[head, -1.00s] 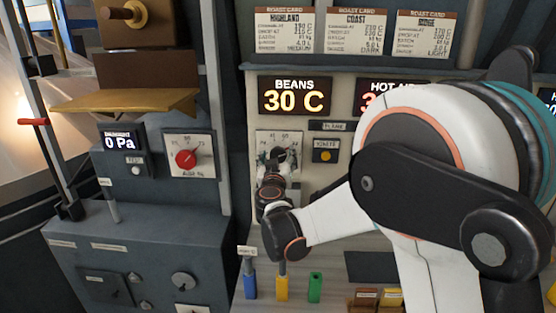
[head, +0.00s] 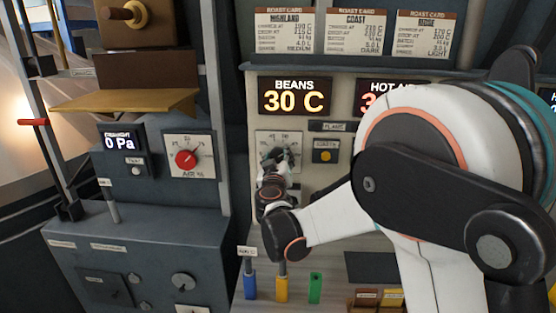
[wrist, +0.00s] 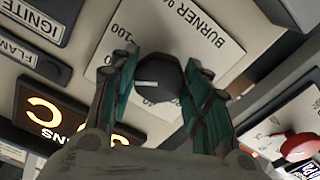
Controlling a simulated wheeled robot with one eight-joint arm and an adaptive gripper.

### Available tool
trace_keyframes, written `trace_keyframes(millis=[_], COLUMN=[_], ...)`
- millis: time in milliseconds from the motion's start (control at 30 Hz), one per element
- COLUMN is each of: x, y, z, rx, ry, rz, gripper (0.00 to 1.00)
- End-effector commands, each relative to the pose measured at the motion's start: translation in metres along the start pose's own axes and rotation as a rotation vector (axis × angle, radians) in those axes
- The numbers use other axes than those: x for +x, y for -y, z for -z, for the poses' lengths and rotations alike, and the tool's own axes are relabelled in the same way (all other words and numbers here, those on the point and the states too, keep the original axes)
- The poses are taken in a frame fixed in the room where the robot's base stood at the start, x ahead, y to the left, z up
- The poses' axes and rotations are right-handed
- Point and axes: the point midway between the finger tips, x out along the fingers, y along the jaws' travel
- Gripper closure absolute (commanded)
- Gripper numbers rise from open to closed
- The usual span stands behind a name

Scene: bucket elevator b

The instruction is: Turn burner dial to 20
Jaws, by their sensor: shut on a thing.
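The burner dial (wrist: 160,79) is a dark round knob with a white pointer mark, on a pale plate (wrist: 215,55) lettered "BURNER %". In the wrist view the pointer faces left in the picture. A "100" shows on the plate; the number under the dial is partly covered. My gripper (wrist: 162,75) has its teal fingers on both sides of the dial, shut on it. In the head view my gripper (head: 277,157) covers the dial, and only the upper part of the plate (head: 266,137) shows.
A BEANS display (head: 294,97) reading 30 C is above the burner plate. An ignite button (head: 325,156) is close on its right. A red air dial (head: 186,159) is on the left cabinet. Coloured levers (head: 282,288) stand below.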

Motion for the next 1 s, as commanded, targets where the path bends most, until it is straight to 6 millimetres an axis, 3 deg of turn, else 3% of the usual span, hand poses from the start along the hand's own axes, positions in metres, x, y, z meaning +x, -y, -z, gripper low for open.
trace_keyframes(millis=[1000], x=[0.0003], y=[-0.0020], z=[0.0013], rx=[-0.956], ry=[0.000], rz=[0.000], gripper=[0.80])
